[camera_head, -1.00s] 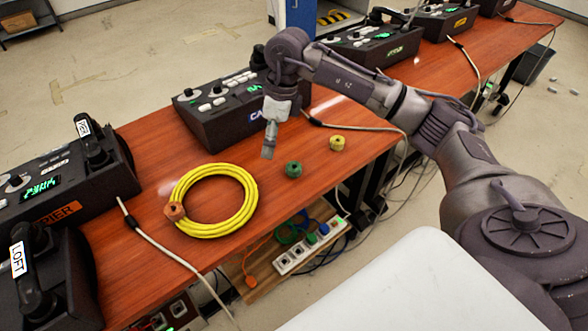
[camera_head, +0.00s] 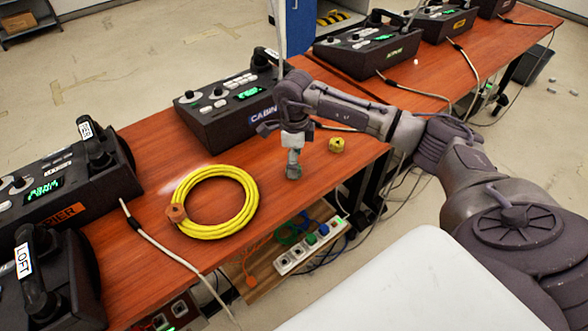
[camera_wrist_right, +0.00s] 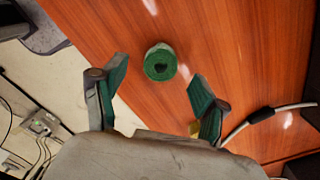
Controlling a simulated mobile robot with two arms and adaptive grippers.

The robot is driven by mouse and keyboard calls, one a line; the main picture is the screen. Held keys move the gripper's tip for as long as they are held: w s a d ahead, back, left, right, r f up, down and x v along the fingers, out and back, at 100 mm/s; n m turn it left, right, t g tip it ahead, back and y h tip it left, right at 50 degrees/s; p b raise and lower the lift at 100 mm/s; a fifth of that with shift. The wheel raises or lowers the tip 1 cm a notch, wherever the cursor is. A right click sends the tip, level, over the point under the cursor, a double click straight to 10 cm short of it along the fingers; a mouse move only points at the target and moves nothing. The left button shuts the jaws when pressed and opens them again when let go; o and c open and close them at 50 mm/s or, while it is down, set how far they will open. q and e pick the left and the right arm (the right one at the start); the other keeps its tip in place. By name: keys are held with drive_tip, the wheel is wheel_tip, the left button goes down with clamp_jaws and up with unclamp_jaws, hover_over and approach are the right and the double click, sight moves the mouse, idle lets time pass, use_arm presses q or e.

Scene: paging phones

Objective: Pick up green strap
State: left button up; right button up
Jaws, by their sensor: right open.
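The green strap (camera_wrist_right: 160,62) is a small roll with a dark hole, on the reddish wooden table. In the right wrist view it lies just beyond the tips of my right gripper, roughly midway between its two green-padded fingers. My right gripper (camera_head: 293,173) is open and empty, pointing down over the strap's place. In the head view the gripper hides most or all of the strap. My left gripper is not in view.
A yellow roll (camera_head: 336,145) sits close to the right of the gripper. A coiled yellow cable (camera_head: 247,203) lies to the left. A phone console labelled CABIN (camera_head: 222,108) stands behind. The table's front edge (camera_head: 290,218) is near, with a power strip (camera_head: 310,245) below.

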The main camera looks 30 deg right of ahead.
drive_tip(key=shift+f, duration=1.35)
drive_tip(key=c, duration=0.9)
drive_tip(key=shift+r, duration=0.1)
